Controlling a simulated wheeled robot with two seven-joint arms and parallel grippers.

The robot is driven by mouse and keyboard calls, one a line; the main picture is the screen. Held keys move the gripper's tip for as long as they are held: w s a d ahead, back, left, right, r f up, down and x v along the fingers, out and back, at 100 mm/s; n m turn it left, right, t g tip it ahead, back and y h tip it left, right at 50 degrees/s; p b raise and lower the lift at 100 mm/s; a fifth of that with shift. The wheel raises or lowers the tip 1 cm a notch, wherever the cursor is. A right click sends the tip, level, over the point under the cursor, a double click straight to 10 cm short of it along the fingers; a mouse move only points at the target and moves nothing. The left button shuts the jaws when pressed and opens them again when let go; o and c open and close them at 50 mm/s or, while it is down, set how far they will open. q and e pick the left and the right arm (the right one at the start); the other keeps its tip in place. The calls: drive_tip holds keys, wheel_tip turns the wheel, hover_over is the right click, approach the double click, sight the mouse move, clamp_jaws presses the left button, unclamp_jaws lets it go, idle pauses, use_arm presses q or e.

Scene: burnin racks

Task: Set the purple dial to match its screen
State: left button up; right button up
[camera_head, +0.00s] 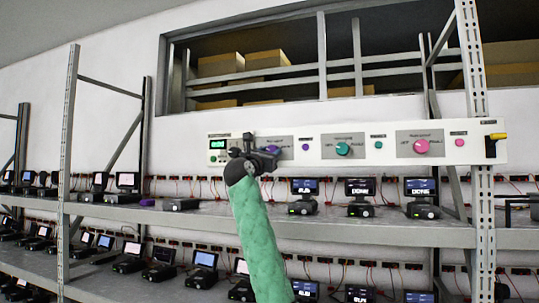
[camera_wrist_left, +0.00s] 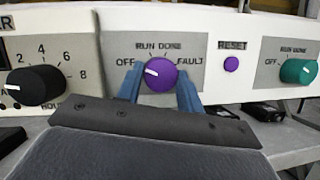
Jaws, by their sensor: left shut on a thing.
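The purple dial (camera_wrist_left: 160,73) sits on a white panel (camera_wrist_left: 215,20), between the labels OFF, RUN, DONE and FAULT. Its white mark points left, toward OFF. My left gripper (camera_wrist_left: 158,86) is shut on the dial, one blue finger on each side. In the head view the gripper (camera_head: 262,154) covers much of the dial (camera_head: 273,149). Screens below the panel show small text: one (camera_head: 304,186) seems to read RUN, and two others, a middle one (camera_head: 360,187) and a right one (camera_head: 421,187), seem to read DONE. Which belongs to the purple dial is unclear.
A black dial (camera_wrist_left: 38,85) is left of the purple one. A purple RESET button (camera_wrist_left: 231,64) and a teal dial (camera_wrist_left: 298,71) are right of it. A pink dial (camera_head: 421,146) is farther right. Metal shelves (camera_head: 375,226) carry several small devices; a rack post (camera_head: 476,110) stands right.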

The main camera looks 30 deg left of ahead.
use_arm(q)
drive_tip(key=shift+a+r+m+g+h+b, duration=0.1)
drive_tip(key=shift+m+g+h+b, duration=0.25)
drive_tip(key=shift+m+h+b, duration=1.05)
drive_tip(key=shift+m+g+h+b, duration=0.2)
drive_tip(key=shift+m+g+b, duration=0.2)
drive_tip(key=shift+m, duration=2)
drive_tip(key=shift+a+r+m+g+h+b, duration=0.1)
drive_tip(key=shift+m+g+h+b, duration=0.25)
drive_tip(key=shift+m+h+b, duration=1.05)
use_arm(e)
drive_tip(key=w+a+r, duration=0.2)
drive_tip(key=w+r, duration=0.1)
drive_tip(key=w, duration=0.1)
drive_tip(key=w+a+r+p, duration=0.1)
drive_tip(key=w+r, duration=0.2)
drive_tip(key=w, duration=0.2)
drive_tip(key=shift+w+a, duration=0.25)
drive_tip(key=shift+a, duration=0.1)
use_arm(q)
drive_tip(key=shift+m+y, duration=0.5)
drive_tip(key=shift+y, duration=0.1)
drive_tip(key=o, duration=1)
drive_tip(key=shift+d, duration=0.1)
use_arm(e)
drive_tip(key=shift+d, duration=0.1)
use_arm(q)
drive_tip(key=shift+s, duration=0.1)
